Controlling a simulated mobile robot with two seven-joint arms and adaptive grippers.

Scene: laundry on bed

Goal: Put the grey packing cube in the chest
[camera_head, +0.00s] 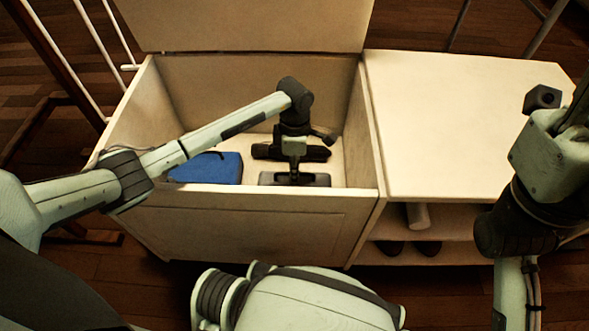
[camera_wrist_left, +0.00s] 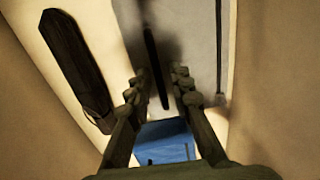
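The chest (camera_head: 245,222) is open, its lid raised at the back. My left gripper (camera_head: 294,174) reaches down inside it, near the front wall. The grey packing cube (camera_head: 318,180) lies low in the chest under the gripper, partly hidden by the front wall. In the left wrist view, the grey cube (camera_wrist_left: 203,45) shows as a flat grey surface with a dark strip, beyond my fingertips (camera_wrist_left: 163,75). The fingers are apart, with no cube side pressed between them. My right arm is at the right, its gripper out of frame.
A blue packing cube (camera_head: 208,168) lies at the chest's left; it also shows in the wrist view (camera_wrist_left: 164,140). A dark long item (camera_head: 312,153) lies behind the grey cube. A bare-topped cabinet (camera_head: 465,125) with shelves adjoins the chest's right side.

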